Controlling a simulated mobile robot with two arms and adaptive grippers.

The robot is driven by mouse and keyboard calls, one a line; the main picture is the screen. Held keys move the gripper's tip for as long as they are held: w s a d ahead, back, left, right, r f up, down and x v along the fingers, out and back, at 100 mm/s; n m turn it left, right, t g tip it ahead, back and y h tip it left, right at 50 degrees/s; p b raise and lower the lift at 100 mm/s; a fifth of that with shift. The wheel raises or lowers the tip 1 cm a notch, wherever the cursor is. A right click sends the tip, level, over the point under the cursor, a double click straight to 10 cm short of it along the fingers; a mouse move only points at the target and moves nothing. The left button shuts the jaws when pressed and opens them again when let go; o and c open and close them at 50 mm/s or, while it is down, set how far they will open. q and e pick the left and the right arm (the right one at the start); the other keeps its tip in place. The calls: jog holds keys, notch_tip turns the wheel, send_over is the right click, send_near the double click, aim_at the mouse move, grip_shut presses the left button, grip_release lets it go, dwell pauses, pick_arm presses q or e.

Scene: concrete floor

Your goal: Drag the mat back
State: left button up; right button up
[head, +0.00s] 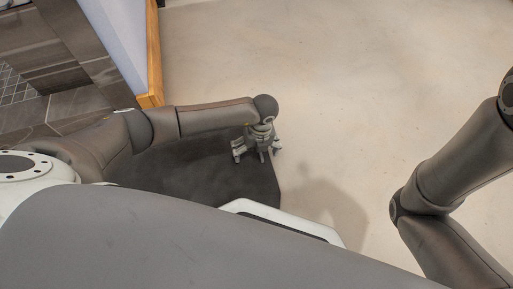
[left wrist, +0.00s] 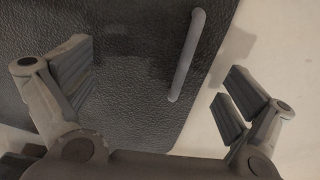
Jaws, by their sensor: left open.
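The dark, textured mat (head: 190,170) lies on the pale concrete floor, partly hidden under my left arm and body. It fills much of the left wrist view (left wrist: 130,70), with its right edge running down beside bare floor. A grey bar-shaped handle (left wrist: 186,55) shows near that edge. My left gripper (head: 257,155) points down over the mat's right part. In the left wrist view its open fingers (left wrist: 158,90) are spread to either side of the handle's lower end, with nothing between them touching. My right arm shows at the right, but its gripper is out of view.
A white wall end with wooden trim (head: 153,55) stands at the upper left. Beyond it are brown tiles (head: 60,50). The concrete floor (head: 340,80) ahead and to the right is clear.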

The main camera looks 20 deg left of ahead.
pick_arm(q)
jog(key=shift+f, duration=0.45)
